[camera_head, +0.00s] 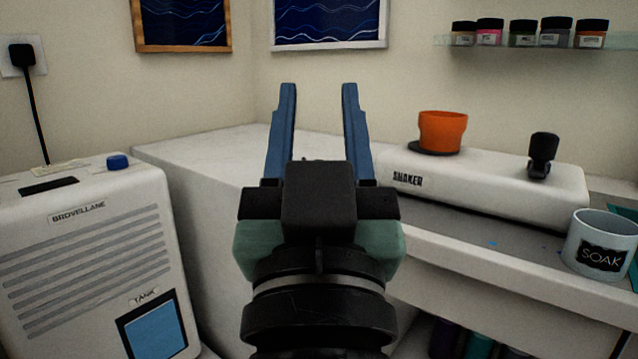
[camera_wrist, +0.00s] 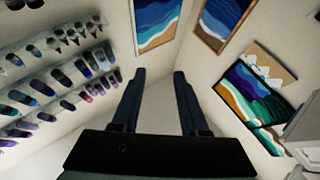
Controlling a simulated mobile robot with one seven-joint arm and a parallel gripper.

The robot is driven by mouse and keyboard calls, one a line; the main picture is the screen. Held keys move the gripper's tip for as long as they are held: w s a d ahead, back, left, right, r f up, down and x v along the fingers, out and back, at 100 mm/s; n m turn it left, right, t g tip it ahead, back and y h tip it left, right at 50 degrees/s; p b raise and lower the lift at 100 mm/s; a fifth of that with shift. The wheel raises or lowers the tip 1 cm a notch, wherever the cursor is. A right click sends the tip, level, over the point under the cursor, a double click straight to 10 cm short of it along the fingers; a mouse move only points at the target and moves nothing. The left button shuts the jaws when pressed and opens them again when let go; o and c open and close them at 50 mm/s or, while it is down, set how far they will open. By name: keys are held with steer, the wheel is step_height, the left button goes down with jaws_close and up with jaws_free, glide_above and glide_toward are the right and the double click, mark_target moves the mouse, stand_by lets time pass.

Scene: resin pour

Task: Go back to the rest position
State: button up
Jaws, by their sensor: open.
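My gripper (camera_head: 319,95) is open and empty. In the head view its two blue fingers point up and away from me, in front of the white cabinet top and the bare wall corner. It also shows in the wrist view (camera_wrist: 159,75), with the fingers apart and only wall and pictures beyond them. Nothing is between the fingers or touching them in either view.
An orange cup (camera_head: 442,131) sits on the white shaker (camera_head: 480,180) at right. A SOAK cup (camera_head: 601,245) stands near the bench edge. A white Brovellane machine (camera_head: 85,240) stands at left. Small jars (camera_head: 555,32) line a wall shelf. Wall racks (camera_wrist: 60,85) hold several bottles.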

steer(key=s+r+t+p, duration=0.3)
steer(key=s+r+p, duration=0.25)
steer(key=r, duration=0.85)
step_height(320, 180, up, 35)
steer(key=p, duration=3.5)
steer(key=shift+a, duration=0.1)
